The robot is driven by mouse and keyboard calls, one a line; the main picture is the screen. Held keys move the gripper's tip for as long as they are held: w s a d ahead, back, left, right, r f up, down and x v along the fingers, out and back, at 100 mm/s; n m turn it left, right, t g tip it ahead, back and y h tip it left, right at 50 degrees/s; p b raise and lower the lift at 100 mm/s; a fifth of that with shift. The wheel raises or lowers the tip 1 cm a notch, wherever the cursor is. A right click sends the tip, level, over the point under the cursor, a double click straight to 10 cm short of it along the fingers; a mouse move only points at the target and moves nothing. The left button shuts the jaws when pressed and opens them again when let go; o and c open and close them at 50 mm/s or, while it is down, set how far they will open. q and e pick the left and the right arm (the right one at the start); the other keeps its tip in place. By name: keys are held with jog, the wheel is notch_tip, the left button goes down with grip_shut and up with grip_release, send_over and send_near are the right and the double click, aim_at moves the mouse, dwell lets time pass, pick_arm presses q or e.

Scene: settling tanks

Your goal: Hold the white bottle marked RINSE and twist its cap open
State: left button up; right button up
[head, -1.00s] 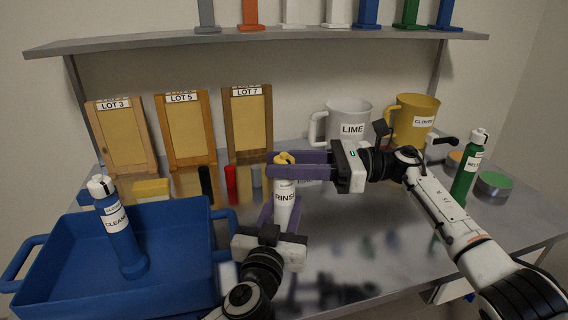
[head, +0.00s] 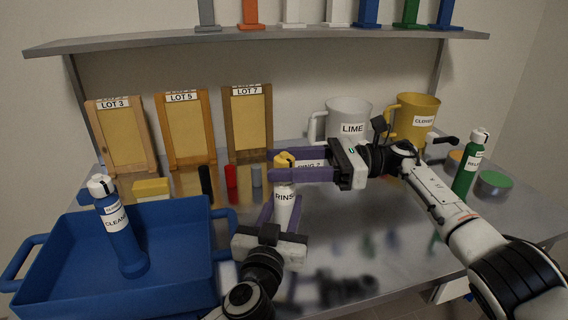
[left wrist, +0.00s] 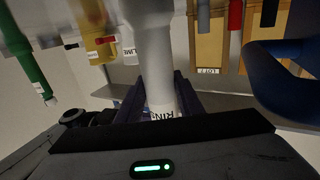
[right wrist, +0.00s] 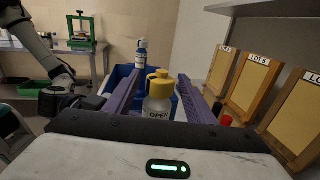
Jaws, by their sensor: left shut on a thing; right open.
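The white RINSE bottle (head: 284,215) stands upright above the table. My left gripper (head: 284,208) is shut on its body from the near side. In the left wrist view the bottle (left wrist: 158,65) shows upside down between the fingers. The yellow cap (head: 284,160) is on top of the bottle. My right gripper (head: 272,166) comes from the right at cap height and is open, one finger on each side of the cap. In the right wrist view the yellow cap (right wrist: 158,87) sits between the spread fingers, above a label reading OPEN. The bottle's neck is partly hidden in the head view.
A blue tray (head: 60,235) with a blue CLEAN bottle (head: 122,240) is at left. Boards labelled LOT 3, LOT 5 and LOT 7 (head: 248,125) stand behind. A LIME jug (head: 352,112), a yellow CLOVER jug (head: 410,118) and a green bottle (head: 466,172) are at right. The front table is clear.

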jog(key=d, duration=0.7)
jog(key=shift+w+d, duration=0.25)
jog(key=shift+w+r, duration=0.1)
jog(key=shift+c, duration=0.3)
